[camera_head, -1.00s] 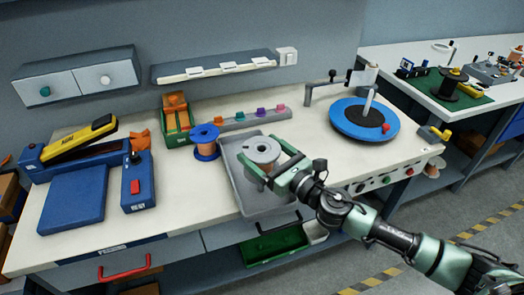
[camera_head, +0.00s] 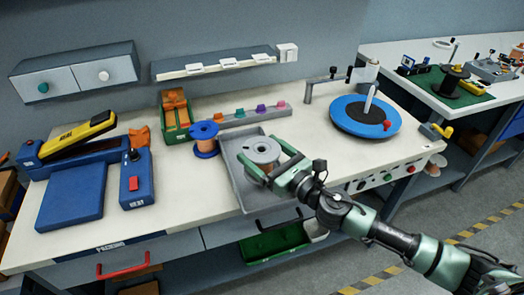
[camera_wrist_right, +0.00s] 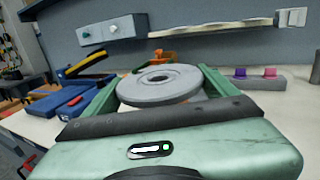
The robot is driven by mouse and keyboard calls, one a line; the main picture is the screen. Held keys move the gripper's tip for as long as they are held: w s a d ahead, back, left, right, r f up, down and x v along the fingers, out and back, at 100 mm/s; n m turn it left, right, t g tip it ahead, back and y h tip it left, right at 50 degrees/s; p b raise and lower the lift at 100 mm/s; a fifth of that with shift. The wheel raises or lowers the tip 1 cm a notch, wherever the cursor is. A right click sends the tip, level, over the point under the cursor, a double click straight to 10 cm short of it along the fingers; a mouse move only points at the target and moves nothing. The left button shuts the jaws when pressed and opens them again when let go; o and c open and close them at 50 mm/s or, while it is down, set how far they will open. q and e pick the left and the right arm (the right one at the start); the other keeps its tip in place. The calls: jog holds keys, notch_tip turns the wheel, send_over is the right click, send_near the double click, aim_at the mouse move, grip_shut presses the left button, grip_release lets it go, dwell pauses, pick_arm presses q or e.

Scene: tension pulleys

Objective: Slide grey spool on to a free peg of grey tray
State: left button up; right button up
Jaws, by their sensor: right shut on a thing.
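The grey spool (camera_head: 263,151) carries copper-coloured wire and is upright over the grey tray. My right gripper (camera_head: 265,167) is shut on it, with a finger on each side. In the right wrist view the spool's grey top flange (camera_wrist_right: 160,84) with its centre hole sits between the green fingers. The grey tray (camera_head: 245,197) lies on the white bench; its pegs cannot be made out, and the spool and gripper cover part of it. I cannot tell whether the spool touches the tray. My left gripper is not in view.
A blue spool (camera_head: 205,138) stands just left of the tray. A green bin (camera_head: 176,118) and a grey rack with coloured knobs (camera_head: 240,117) stand behind. A blue turntable (camera_head: 366,118) is at right. A blue control box (camera_head: 136,180) is at left. Bench between box and tray is clear.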

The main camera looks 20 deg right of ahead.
aim_at(269, 170)
jog(key=shift+w+f+b, duration=0.1)
jog(key=shift+f+b, duration=0.45)
jog(key=shift+f, duration=0.05)
jog(key=shift+f, duration=0.2)
dwell(0.6)
jog(key=shift+f+b, duration=1.2)
jog(key=shift+f, duration=0.1)
jog(key=shift+f, duration=0.2)
dwell(0.4)
jog(key=shift+w+f+b, duration=0.1)
jog(key=shift+f+b, duration=1.1)
jog(key=shift+b, duration=0.05)
jog(key=shift+f, duration=0.3)
